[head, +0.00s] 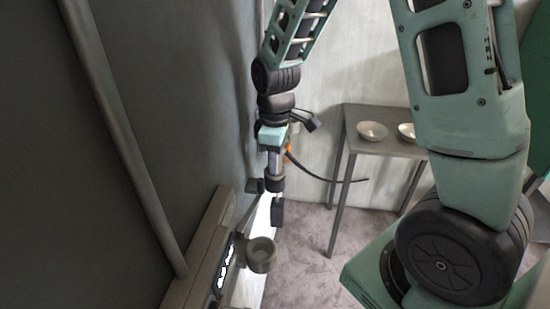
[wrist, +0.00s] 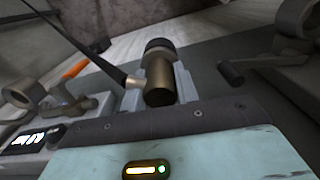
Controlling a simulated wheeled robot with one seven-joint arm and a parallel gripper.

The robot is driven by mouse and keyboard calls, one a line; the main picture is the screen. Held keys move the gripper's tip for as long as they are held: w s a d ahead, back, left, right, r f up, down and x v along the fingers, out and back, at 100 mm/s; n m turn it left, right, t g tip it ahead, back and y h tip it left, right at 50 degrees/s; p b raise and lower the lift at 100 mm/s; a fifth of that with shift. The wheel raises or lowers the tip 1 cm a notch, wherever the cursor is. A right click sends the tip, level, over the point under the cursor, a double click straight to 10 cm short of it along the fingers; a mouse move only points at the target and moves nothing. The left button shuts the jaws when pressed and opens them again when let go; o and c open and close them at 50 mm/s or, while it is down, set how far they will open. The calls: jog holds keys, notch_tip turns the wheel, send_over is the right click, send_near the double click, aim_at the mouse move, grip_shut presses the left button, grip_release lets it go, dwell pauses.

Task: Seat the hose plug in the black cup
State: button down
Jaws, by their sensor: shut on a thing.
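My gripper (head: 270,188) hangs fingers-down in the middle of the head view. It is shut on the hose plug, which shows in the wrist view as a dark bronze cylinder (wrist: 160,82) with a black collar, between grey fingers. A thin black hose (head: 325,178) trails right from near the gripper, with an orange part by it. The black cup (head: 260,256) is a dark round holder on a bracket, below and slightly left of the gripper in the head view. The plug is apart from it there. I cannot surely make out the cup in the wrist view.
The cup's bracket joins a wall ledge (head: 205,240) with a lit white display (head: 225,268) on the left. A grey table (head: 385,148) with two pale bowls (head: 372,131) stands behind, to the right. Carpeted floor (head: 310,250) is open between.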

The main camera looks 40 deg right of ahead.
jog(key=c, duration=1)
grip_release()
jog(key=shift+o, duration=0.2)
notch_tip(320, 180, up, 17)
jog(key=b, duration=0.2)
jog(key=shift+r, duration=0.2)
